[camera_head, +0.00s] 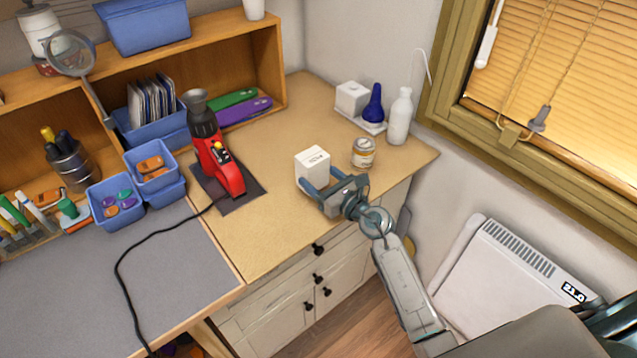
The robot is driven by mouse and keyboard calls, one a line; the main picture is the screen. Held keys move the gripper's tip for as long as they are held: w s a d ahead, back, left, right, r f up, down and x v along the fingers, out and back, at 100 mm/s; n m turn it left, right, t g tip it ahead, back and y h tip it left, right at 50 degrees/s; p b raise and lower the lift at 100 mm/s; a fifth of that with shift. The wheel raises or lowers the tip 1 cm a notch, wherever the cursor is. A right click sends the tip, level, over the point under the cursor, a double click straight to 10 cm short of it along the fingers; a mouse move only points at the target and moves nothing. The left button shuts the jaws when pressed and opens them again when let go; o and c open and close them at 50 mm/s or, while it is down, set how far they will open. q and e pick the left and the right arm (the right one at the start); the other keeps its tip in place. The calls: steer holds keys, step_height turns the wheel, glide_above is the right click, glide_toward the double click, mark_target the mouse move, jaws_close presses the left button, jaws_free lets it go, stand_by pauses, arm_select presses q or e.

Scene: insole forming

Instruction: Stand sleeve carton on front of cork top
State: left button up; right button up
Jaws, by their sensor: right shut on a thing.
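The sleeve carton, a small white box with dark print (313,166), stands upright at the front part of the cork top (268,235). My right gripper (321,186) reaches in from the lower right, and its two blue-grey fingers are shut on the lower sides of the carton. The carton's underside is hidden by the fingers, so I cannot tell whether it touches the cork. My left gripper is not in view.
A small jar (363,153) stands just right of the carton. A white bottle (399,116) and a tray with a blue bottle (373,103) are behind it. A red heat tool (218,165) stands on a dark mat to the left. The cork between is clear.

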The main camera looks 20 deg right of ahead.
mark_target(321, 187)
steer(key=shift+w, duration=0.4)
steer(key=shift+w+f+b, duration=0.15)
steer(key=shift+f+b, duration=0.25)
steer(key=shift+f, duration=1.4)
